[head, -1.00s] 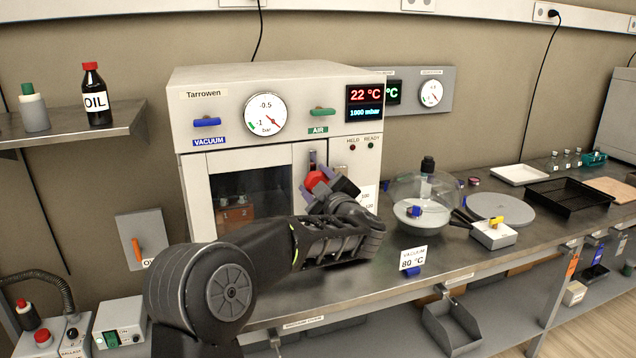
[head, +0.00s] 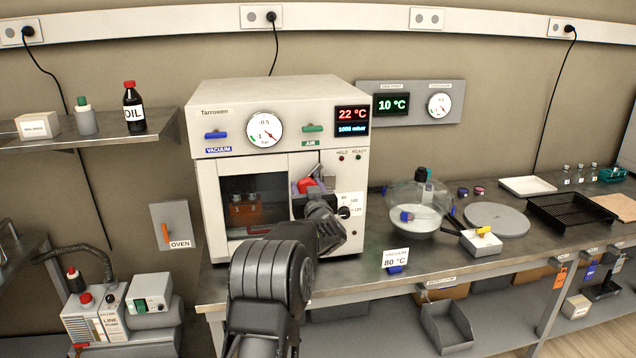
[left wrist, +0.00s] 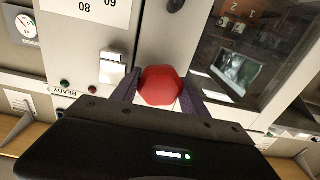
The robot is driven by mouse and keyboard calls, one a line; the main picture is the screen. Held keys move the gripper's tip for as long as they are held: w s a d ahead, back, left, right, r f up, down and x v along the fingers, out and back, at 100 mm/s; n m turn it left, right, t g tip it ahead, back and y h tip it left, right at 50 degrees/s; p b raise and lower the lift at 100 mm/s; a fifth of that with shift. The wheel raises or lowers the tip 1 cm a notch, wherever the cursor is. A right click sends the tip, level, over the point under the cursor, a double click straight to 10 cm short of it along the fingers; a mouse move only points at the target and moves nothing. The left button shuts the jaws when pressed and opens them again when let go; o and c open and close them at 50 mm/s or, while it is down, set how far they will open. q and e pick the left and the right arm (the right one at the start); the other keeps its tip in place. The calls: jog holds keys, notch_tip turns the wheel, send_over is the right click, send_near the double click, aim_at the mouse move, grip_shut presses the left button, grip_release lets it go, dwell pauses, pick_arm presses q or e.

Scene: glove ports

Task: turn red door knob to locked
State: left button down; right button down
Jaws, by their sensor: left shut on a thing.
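The red door knob (head: 306,184) is on the right side of the door (head: 282,165) of the white Tarrowen oven. In the left wrist view the knob (left wrist: 161,86) looks like a red hexagon between two purple fingers. My left gripper (head: 308,187) is at the door front, shut on the knob, with a finger on each side. The gripper body hides part of the knob and the door around it in the head view. My right gripper is not in view.
A blue handle (head: 215,135) and a green handle (head: 313,128) are on the oven above the door. A black dial (head: 345,212) is close to the right of my gripper. A glass desiccator (head: 418,205) stands on the bench farther right.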

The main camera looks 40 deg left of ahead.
pick_arm(q)
jog(key=m+p, duration=0.2)
jog(key=m, duration=0.2)
jog(key=shift+r+m+p, duration=0.15)
jog(key=shift+m+p, duration=0.25)
jog(key=m+p, duration=0.2)
jog(key=m, duration=0.2)
jog(key=shift+m, duration=0.4)
jog(key=c, duration=0.6)
grip_release()
jog(key=shift+f, duration=0.2)
jog(key=b+v, duration=0.2)
jog(key=v, duration=0.5)
jog(key=shift+s+d, duration=0.25)
jog(key=shift+d, duration=0.05)
